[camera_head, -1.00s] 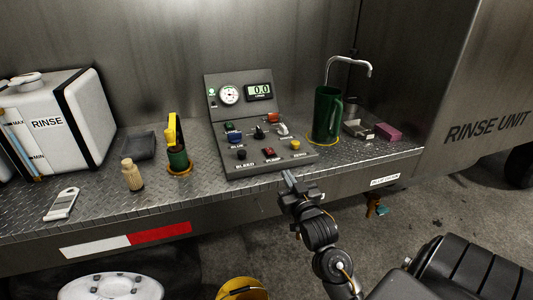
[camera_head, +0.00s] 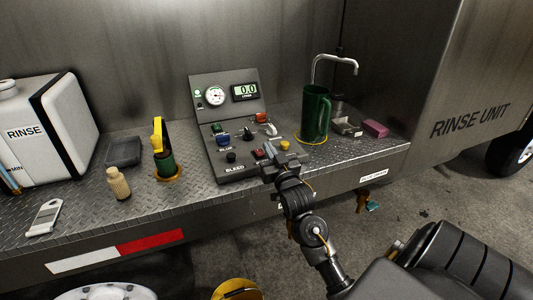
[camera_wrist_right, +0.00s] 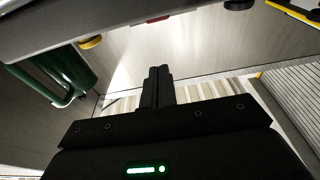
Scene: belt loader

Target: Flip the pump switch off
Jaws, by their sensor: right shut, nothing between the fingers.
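The control panel (camera_head: 222,171) stands on the deck, with a dial gauge (camera_head: 215,96) and a lit display reading 0.0 (camera_head: 245,92) on its upright back. Its sloped face carries several coloured switches and knobs, among them a blue one (camera_head: 222,139), a black one (camera_head: 248,136) and a red one (camera_head: 262,117). I cannot tell which is the pump switch; most labels are too small or hidden. My right gripper (camera_head: 266,155) is shut and empty at the panel's front edge, in front of the lower red button. Its closed fingers also show in the right wrist view (camera_wrist_right: 157,82). My left gripper is out of view.
A green jug (camera_head: 315,113) stands right of the panel, near a tap (camera_head: 335,57) and a pink block (camera_head: 375,128). The deck's front edge (camera_head: 215,204) runs below.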

